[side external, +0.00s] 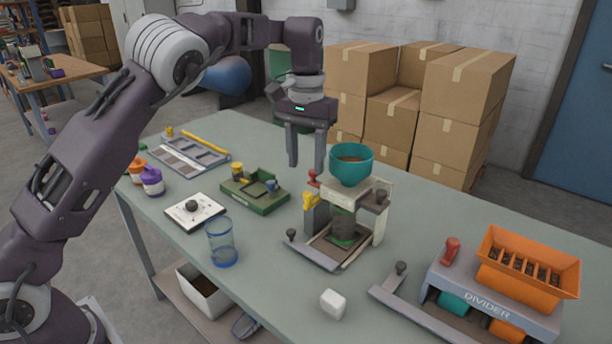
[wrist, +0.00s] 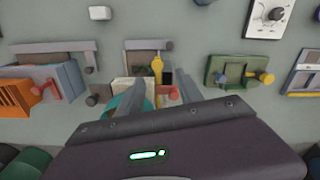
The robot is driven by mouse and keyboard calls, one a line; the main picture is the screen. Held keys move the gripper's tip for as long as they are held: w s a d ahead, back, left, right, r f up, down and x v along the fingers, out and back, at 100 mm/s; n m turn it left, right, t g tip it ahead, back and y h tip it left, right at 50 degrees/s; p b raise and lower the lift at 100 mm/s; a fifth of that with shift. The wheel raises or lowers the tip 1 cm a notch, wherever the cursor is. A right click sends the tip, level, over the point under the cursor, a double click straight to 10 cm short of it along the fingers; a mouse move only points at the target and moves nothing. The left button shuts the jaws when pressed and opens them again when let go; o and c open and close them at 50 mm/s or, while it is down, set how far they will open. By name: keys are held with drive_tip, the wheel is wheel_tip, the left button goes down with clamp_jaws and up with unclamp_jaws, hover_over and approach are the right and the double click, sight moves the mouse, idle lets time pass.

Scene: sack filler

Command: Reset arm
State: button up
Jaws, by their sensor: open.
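My gripper (side external: 306,150) is open and empty, pointing down above the table just behind and left of the sack filler (side external: 350,197). The filler has a teal hopper bowl (side external: 351,165) with brown contents, red and yellow levers, and a clear tube under the bowl standing on a dark base. In the wrist view my gripper's two fingers (wrist: 157,91) reach over the filler, and the teal bowl (wrist: 118,106) is partly hidden behind the left finger and gripper body. The fingers touch nothing that I can make out.
The grey table (side external: 275,290) also holds a green tray device (side external: 254,193), a dial box (side external: 194,212), a clear blue cup (side external: 222,243), a white block (side external: 333,304), and the orange-topped divider (side external: 490,290). Purple and orange bottles stand at left. Cardboard boxes (side external: 455,90) are stacked behind the table.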

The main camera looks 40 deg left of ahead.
drive_tip(key=shift+r, duration=0.35)
drive_tip(key=s+a+r+t+h, duration=0.1)
drive_tip(key=s+r+t+h, duration=0.1)
drive_tip(key=s+r, duration=1)
drive_tip(key=s+f+m+t+y, duration=0.1)
drive_tip(key=s+f, duration=0.2)
drive_tip(key=s, duration=0.8)
drive_tip(key=s+d+f+m+t+y, duration=0.1)
drive_tip(key=s+f, duration=0.3)
drive_tip(key=s, duration=0.8)
drive_tip(key=shift+d+f+m+t, duration=0.15)
drive_tip(key=shift+f+m+t, duration=0.15)
drive_tip(key=shift+t, duration=0.5)
